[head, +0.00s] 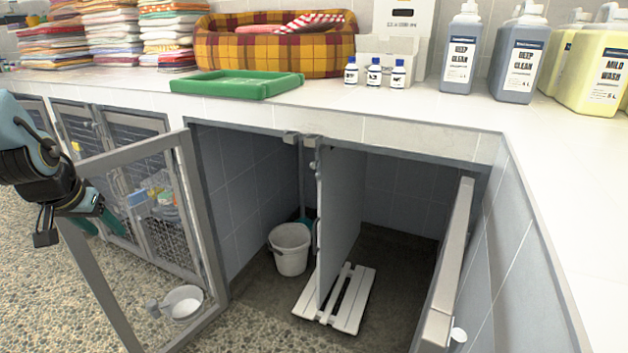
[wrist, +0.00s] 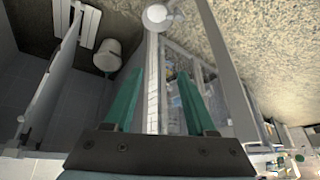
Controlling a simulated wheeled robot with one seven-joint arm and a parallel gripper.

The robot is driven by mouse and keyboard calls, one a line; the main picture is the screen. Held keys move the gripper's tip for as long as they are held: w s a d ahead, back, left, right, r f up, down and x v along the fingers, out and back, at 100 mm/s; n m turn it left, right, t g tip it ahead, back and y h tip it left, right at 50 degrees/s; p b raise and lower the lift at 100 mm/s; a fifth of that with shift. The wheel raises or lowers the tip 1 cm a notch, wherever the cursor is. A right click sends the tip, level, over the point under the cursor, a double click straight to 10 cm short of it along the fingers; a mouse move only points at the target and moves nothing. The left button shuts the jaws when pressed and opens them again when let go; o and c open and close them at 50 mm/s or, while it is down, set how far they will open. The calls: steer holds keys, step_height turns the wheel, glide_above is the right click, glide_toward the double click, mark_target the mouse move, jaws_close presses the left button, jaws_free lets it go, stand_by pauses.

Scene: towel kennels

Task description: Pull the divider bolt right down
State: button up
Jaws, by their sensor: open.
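The divider panel (head: 340,215) stands upright between two open kennel bays under the counter. Its front edge carries a slim vertical metal rod with small fittings, which looks like the divider bolt (head: 318,172); its exact position in its guides is too small to tell. The panel also shows at the left of the wrist view (wrist: 48,92). My gripper (head: 97,222) is at the far left of the head view, by the open door and well apart from the divider. Its two green fingers (wrist: 159,75) are spread and empty in the wrist view.
A metal bowl (head: 183,302) is near the door. A green tray (head: 237,84) and bottles stand on the counter.

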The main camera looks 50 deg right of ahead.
steer(key=d+f+m+h+b, duration=0.25)
steer(key=d+f, duration=0.25)
steer(key=d, duration=0.6)
steer(key=m+g+h+b, duration=0.1)
steer(key=m+h+b, duration=0.5)
steer(key=h+b, duration=0.45)
glide_toward(312, 167)
steer(key=h+p, duration=0.1)
steer(key=d, duration=0.3)
steer(key=w+d, duration=0.1)
steer(key=d, duration=0.3)
steer(key=w+d+f, duration=0.1)
steer(key=d, duration=0.2)
steer(key=shift+w+d, duration=0.1)
steer(key=shift+d, duration=0.3)
steer(key=shift+c, duration=0.4)
jaws_close()
